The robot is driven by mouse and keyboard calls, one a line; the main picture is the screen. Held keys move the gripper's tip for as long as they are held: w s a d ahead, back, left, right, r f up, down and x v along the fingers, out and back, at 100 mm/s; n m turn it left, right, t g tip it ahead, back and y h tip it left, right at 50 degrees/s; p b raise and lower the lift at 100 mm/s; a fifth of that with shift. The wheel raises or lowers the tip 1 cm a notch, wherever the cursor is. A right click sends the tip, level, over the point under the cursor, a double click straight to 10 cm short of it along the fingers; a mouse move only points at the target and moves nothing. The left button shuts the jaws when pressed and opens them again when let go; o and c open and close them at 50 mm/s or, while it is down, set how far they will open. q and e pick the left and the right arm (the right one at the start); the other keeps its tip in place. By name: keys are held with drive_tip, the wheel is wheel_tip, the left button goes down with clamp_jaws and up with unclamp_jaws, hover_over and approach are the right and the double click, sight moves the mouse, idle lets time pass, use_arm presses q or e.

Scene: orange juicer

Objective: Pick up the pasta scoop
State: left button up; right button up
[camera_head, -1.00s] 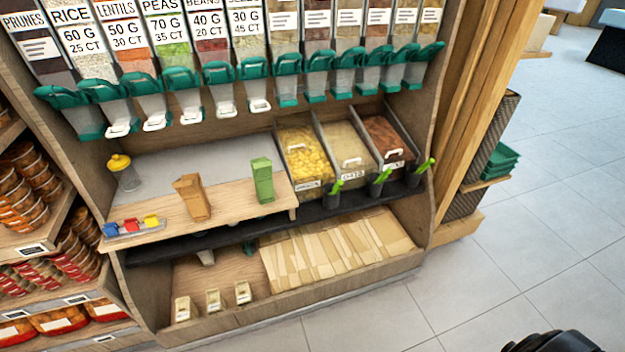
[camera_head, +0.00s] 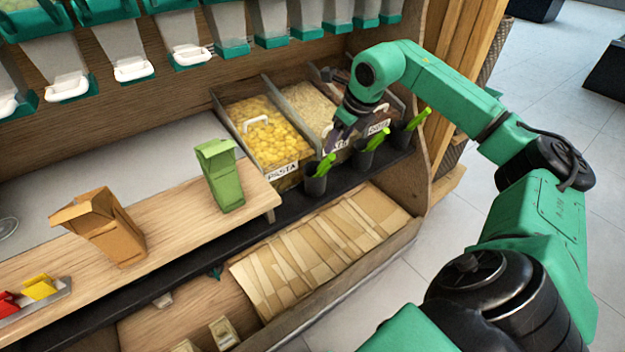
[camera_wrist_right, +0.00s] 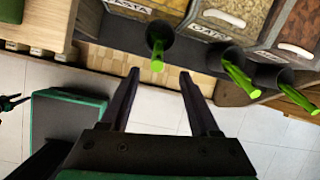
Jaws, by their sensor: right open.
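The pasta scoop (camera_head: 325,166) shows as a bright green handle standing in a dark cup (camera_head: 315,185) in front of the bin labelled PASTA (camera_head: 262,130). The handle also shows in the right wrist view (camera_wrist_right: 157,55), just ahead of the gap between my fingers; the scoop's lower part is hidden in the cup. My right gripper (camera_head: 338,136) is close above and slightly right of the handle in the head view. In the right wrist view its two fingers (camera_wrist_right: 160,75) are apart with nothing between them. My left gripper is not clearly visible.
Two more green handles stand in cups to the right (camera_head: 373,142) (camera_head: 416,122). A green carton (camera_head: 222,178) and a brown paper bag (camera_head: 105,228) stand on the wooden shelf (camera_head: 180,225) at left. Dispensers hang above.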

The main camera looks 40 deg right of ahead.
sight(325, 166)
drive_tip(key=x, duration=1.3)
drive_tip(key=shift+a+f, duration=0.2)
drive_tip(key=shift+f, duration=0.1)
drive_tip(key=shift+s+r, duration=0.1)
drive_tip(key=shift+s, duration=0.05)
clamp_jaws()
